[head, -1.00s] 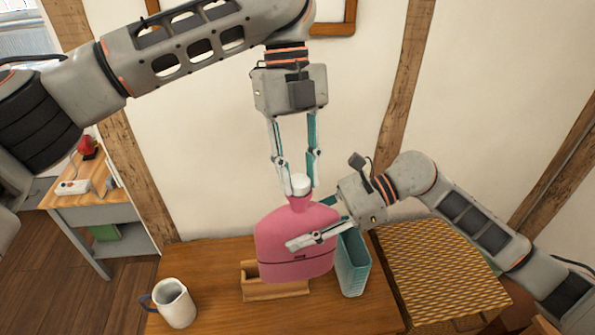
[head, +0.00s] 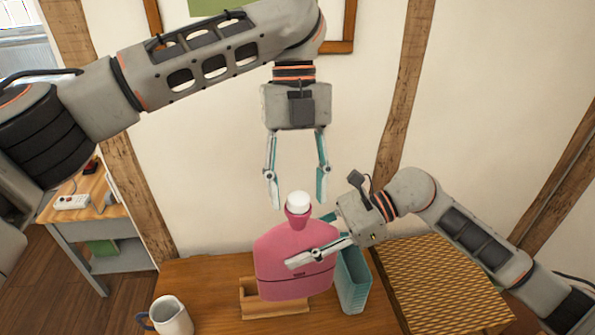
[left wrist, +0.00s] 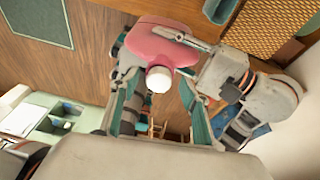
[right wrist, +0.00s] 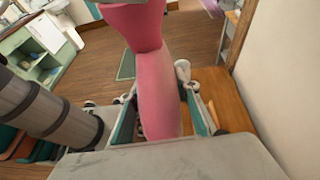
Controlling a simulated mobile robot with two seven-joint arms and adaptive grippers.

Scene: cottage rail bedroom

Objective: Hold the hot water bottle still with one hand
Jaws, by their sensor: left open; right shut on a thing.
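A pink hot water bottle (head: 293,262) with a white cap (head: 298,199) stands upright at a wooden holder (head: 262,311) on the table. My right gripper (head: 318,252) is shut on the bottle's body from the right, one finger across its front; the right wrist view shows the pink body (right wrist: 157,95) between its fingers. My left gripper (head: 297,190) is open above the cap, pointing down, its fingers apart and clear of it. The left wrist view shows the white cap (left wrist: 159,79) between the open fingertips, with the pink body beyond.
A blue-green container (head: 352,280) stands just right of the bottle. A white jug (head: 172,317) is at the table's front left. A woven-topped surface (head: 440,285) lies to the right. A side table (head: 90,211) with a white power strip stands at far left.

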